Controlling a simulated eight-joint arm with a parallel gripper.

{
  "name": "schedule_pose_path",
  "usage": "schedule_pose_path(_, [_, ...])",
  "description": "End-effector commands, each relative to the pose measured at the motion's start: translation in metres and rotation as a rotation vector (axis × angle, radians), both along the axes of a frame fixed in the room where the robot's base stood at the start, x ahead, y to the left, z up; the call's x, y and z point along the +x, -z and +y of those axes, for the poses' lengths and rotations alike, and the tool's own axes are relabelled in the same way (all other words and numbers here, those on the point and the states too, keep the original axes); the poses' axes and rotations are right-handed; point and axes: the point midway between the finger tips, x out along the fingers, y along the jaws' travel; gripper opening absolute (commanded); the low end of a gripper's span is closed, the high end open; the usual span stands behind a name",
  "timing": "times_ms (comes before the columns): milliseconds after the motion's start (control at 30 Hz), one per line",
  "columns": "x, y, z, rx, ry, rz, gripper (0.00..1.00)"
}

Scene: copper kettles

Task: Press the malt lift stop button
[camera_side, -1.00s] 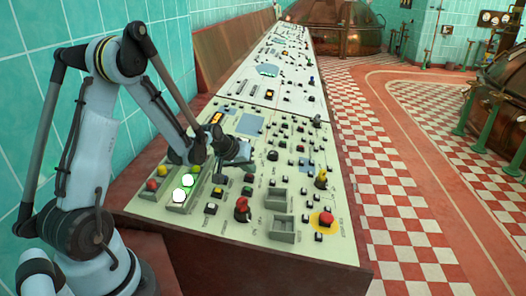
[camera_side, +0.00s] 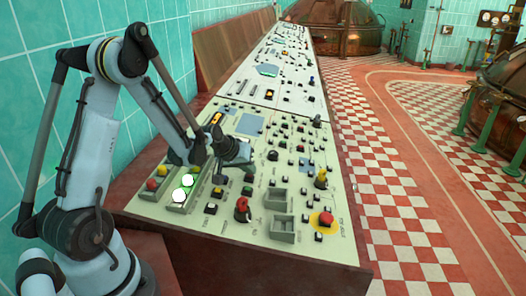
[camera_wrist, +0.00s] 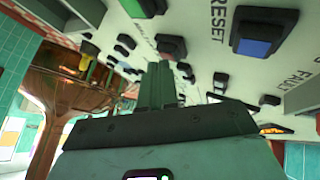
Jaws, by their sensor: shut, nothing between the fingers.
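My gripper (camera_side: 246,166) is shut and empty, low over the near part of the pale control panel (camera_side: 290,180). In the wrist view its closed fingertips (camera_wrist: 160,70) point at the panel, just below a red square button (camera_wrist: 172,46) in a dark surround. I cannot tell whether they touch the panel. The small lettering beside the red button is too blurred to read, so I cannot confirm it is the malt lift stop button. A blue button (camera_wrist: 260,38) marked RESET lies to its right, and a green button (camera_wrist: 143,6) lies above it.
A red mushroom button (camera_side: 326,218) on a yellow disc stands near the panel's right edge. A red knob (camera_side: 241,207) and grey open boxes (camera_side: 282,228) stick up nearby. Lit white-green lamps (camera_side: 183,188) are at the left. A tiled wall (camera_side: 130,20) runs along the left.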

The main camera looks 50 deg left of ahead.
Motion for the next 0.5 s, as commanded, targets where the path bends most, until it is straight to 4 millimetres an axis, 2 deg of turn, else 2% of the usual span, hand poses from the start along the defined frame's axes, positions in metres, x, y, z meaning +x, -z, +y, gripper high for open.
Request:
schedule_pose_path(233, [0.0014, -0.0112, -0.0020, 0.001, 0.001, 0.000, 0.00])
schedule_pose_path(500, [0.0017, -0.0120, -0.0020, 0.000, 0.000, 0.000, 0.00])
